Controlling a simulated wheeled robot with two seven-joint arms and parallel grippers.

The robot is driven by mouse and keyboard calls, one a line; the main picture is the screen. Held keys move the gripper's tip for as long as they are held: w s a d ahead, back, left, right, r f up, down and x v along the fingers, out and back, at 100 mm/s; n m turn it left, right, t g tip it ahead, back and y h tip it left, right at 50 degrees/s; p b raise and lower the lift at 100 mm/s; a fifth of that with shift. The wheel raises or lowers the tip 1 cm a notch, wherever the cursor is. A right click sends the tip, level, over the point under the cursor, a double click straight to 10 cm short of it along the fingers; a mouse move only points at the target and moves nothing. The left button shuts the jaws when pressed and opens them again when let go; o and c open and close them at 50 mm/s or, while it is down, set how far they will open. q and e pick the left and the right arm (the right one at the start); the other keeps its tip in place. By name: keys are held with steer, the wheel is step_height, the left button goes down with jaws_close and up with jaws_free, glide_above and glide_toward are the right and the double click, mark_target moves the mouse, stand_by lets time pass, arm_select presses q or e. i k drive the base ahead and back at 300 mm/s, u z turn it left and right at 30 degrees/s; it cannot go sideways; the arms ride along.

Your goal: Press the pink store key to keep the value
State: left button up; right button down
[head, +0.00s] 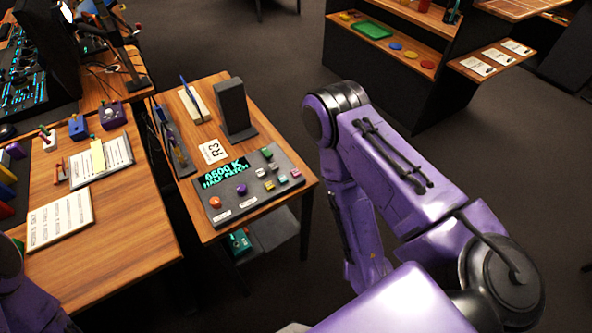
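The dark grey trackball panel (234,208) lies on the small wooden table in the middle left. Its display (223,172) shows green text that seems to read "6500 K" with a second line below. A purple ball (241,188) and an orange-red ball or button (215,202) sit on the panel's left half. Several small coloured keys are grouped at its right. The key at the far right looks pinkish (296,172), but it is too small to read. Neither gripper shows. My purple right arm stands right of the table, apart from the panel.
A dark upright block (234,107) and a card marked "R3" (213,152) stand behind the panel. A second desk (137,220) with notes and small tools is at the left. A dark shelf unit (372,70) stands at the back. Open floor separates it from the table.

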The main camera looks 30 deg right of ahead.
mark_target(295, 173)
steer(key=z, duration=0.05)
steer(key=k, duration=0.5)
steer(key=z, duration=1.1)
steer(key=i, duration=0.9)
steer(key=u, duration=1.15)
